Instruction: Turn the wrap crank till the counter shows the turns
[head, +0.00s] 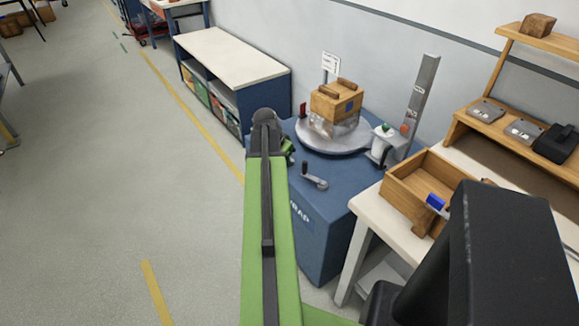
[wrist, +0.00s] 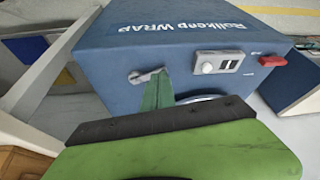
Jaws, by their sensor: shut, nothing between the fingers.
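The wrap machine is a blue cabinet (head: 325,235) marked WRAP. Its small grey crank (head: 314,178) lies on the top, near the front edge. In the wrist view the crank (wrist: 146,75) shows just beside my gripper (wrist: 157,92), whose green fingers are shut and empty. I cannot tell whether they touch it. The panel with a white knob and dark counter windows (wrist: 231,61) is to the right of the crank; no figures can be read. In the head view my gripper (head: 288,152) is small and partly hidden behind my green arm.
A wrapped carton (head: 336,103) stands on the round turntable (head: 334,143), beside a grey mast (head: 419,100) and film roll (head: 381,139). A red switch (wrist: 272,60) is right of the counter. A table with a wooden tray (head: 397,192) stands at right. Floor at left is clear.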

